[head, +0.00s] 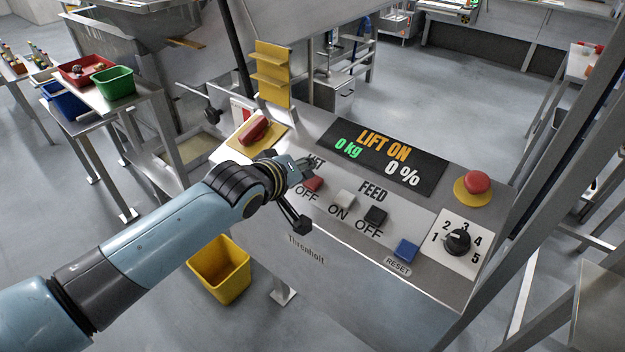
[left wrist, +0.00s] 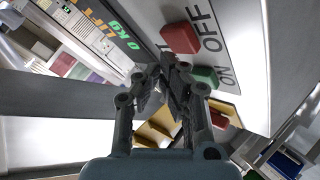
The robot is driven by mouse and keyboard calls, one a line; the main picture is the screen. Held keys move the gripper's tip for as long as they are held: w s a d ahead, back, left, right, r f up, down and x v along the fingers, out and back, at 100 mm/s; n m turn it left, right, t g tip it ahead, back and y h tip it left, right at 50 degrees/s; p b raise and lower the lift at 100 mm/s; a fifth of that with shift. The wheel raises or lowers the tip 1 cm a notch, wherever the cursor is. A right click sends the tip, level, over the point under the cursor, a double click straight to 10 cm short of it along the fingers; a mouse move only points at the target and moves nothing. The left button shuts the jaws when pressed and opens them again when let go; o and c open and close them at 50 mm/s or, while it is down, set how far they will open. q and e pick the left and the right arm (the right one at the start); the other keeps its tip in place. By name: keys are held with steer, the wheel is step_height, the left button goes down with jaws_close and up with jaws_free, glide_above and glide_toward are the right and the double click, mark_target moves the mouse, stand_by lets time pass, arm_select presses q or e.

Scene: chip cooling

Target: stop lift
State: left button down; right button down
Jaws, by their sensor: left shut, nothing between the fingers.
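The red lift OFF button (head: 313,184) sits on the sloped control panel (head: 345,262), with "OFF" printed below it. It also shows in the left wrist view (left wrist: 180,38), up and right of the fingertips. The display (head: 385,157) reads "LIFT ON", 0 kg and 0 %. My left gripper (head: 298,170) is shut and empty, over the lift buttons just left of the red one. In the left wrist view its fingertips (left wrist: 172,78) are together, near the green ON button (left wrist: 205,76). The arm hides that green button in the head view. Whether the fingers touch the panel I cannot tell.
To the right are the feed buttons, grey (head: 345,199) and black (head: 376,215), a blue reset button (head: 406,249), a red mushroom button (head: 477,182) and a dial (head: 457,241). A red switch (head: 254,130) is at the panel's left. A yellow bin (head: 220,270) stands below.

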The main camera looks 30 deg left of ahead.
arm_select(q)
steer(key=shift+w+f, duration=0.1)
steer(key=shift+f, duration=0.25)
steer(key=shift+w+f+b, duration=0.15)
steer(key=shift+f+b, duration=0.3)
steer(key=shift+f, duration=0.1)
stand_by(0.6)
steer(key=shift+r, duration=0.1)
steer(key=shift+s+r+p, duration=0.3)
steer(key=shift+r+p, duration=0.55)
steer(key=shift+p, duration=0.3)
steer(key=r+p, duration=0.1)
steer(key=s+r+p, duration=0.1)
steer(key=r+p, duration=0.2)
steer(key=p, duration=0.1)
steer(key=shift+s+r, duration=0.25)
steer(key=shift+r, duration=0.15)
stand_by(0.3)
